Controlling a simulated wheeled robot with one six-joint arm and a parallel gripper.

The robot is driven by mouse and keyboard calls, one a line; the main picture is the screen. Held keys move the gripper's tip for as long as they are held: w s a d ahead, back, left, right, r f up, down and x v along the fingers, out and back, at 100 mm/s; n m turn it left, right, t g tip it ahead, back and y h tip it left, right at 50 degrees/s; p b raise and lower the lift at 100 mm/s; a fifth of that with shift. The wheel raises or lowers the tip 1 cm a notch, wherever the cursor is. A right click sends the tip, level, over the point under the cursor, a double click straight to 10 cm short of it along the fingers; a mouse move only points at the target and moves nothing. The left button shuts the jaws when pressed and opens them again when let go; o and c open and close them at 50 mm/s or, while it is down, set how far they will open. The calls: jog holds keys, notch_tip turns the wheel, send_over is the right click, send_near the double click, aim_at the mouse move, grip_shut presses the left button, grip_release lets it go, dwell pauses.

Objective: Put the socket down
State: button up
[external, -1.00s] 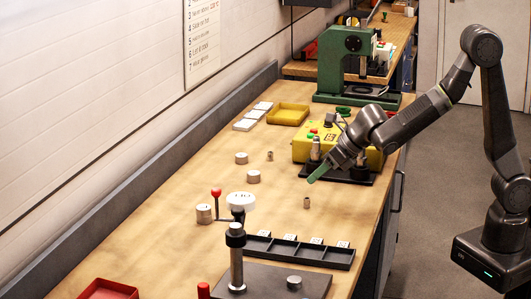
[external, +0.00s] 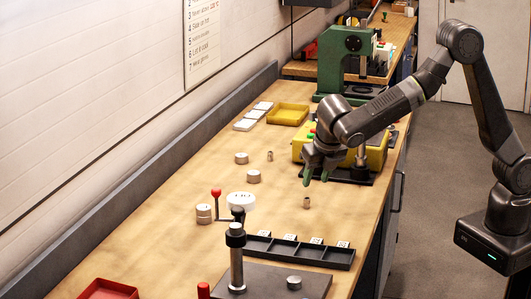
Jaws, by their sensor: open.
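My gripper (external: 316,178) is open, its green-tipped fingers pointing down beside the yellow box on the bench. Nothing shows between the fingers. A small metallic cylinder, which looks like a socket (external: 307,203), stands upright on the wood just below and in front of the fingertips in the picture, apart from them. A second similar small cylinder (external: 270,156) stands farther back to the left. I cannot tell which of the two the task means. My arm hides part of the yellow box (external: 299,150) and its dark plate (external: 357,177).
A black compartment tray (external: 300,250) with white labels lies in front. A white round piece (external: 241,201) and several pale discs stand to the left. A yellow tray (external: 288,115) and green press (external: 345,60) are behind. Bare wood lies left of my gripper.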

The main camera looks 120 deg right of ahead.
aim_at(306, 203)
jog(key=x, duration=0.5)
jog(key=p+x, duration=0.1)
jog(key=x, duration=0.2)
jog(key=shift+w+d+f, duration=0.1)
jog(key=shift+w+d, duration=0.05)
jog(key=shift+w, duration=0.15)
grip_shut()
